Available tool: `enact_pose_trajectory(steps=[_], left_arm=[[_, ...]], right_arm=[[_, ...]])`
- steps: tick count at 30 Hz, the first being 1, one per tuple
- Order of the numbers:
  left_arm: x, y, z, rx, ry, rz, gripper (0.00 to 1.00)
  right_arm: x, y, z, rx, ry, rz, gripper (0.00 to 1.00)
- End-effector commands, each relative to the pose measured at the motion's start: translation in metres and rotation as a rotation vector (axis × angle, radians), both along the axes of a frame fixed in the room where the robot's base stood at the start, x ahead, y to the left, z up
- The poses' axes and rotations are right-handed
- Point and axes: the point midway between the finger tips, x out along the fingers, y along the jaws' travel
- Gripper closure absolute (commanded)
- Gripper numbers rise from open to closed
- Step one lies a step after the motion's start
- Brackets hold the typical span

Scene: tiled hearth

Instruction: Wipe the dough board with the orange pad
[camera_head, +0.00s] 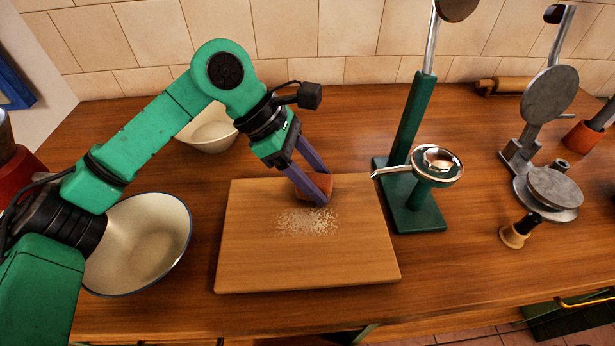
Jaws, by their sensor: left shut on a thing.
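The dough board (300,265) is a light wooden rectangle lying flat on the counter. A patch of pale crumbs or flour (306,221) lies on its upper middle part. My left gripper (316,194) reaches in from the left over the board's far edge and points down. It is shut on the orange pad (325,184), which is partly hidden behind the purple fingers. The pad is at the board's far part, just behind the crumbs. I cannot tell whether it touches the board. My right gripper is not in view.
A large cream bowl (140,243) stands left of the board, under my left arm. A smaller bowl (209,133) stands behind. A green stand (417,215) with a metal cup is close to the board's right. A metal press (548,190) and rolling pin (502,86) are farther right.

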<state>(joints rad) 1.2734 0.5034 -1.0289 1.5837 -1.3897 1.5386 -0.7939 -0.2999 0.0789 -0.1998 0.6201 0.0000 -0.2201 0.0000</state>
Motion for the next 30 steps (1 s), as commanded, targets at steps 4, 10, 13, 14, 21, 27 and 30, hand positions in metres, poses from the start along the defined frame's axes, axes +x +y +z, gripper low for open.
enact_pose_trajectory(steps=[4,10,13,14,21,27,30], left_arm=[[-0.014,0.000,-0.004,0.000,-0.001,-0.004,0.90],[-0.034,0.001,-0.004,-0.001,0.000,-0.002,0.90],[-0.038,0.001,-0.002,0.000,0.001,-0.002,0.90],[-0.039,0.001,-0.002,0.000,0.002,-0.003,0.90],[-0.062,0.001,-0.003,0.001,-0.001,-0.004,0.90],[-0.076,0.001,0.000,0.000,0.001,-0.002,0.90],[-0.080,0.001,-0.001,0.000,0.000,-0.003,0.90]], right_arm=[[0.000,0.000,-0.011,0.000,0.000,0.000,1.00],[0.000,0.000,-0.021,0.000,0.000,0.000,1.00],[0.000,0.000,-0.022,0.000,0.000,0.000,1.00],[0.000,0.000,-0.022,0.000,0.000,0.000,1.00],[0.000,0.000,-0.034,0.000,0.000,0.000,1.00],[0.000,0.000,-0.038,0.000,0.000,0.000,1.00],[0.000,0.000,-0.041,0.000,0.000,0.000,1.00]])
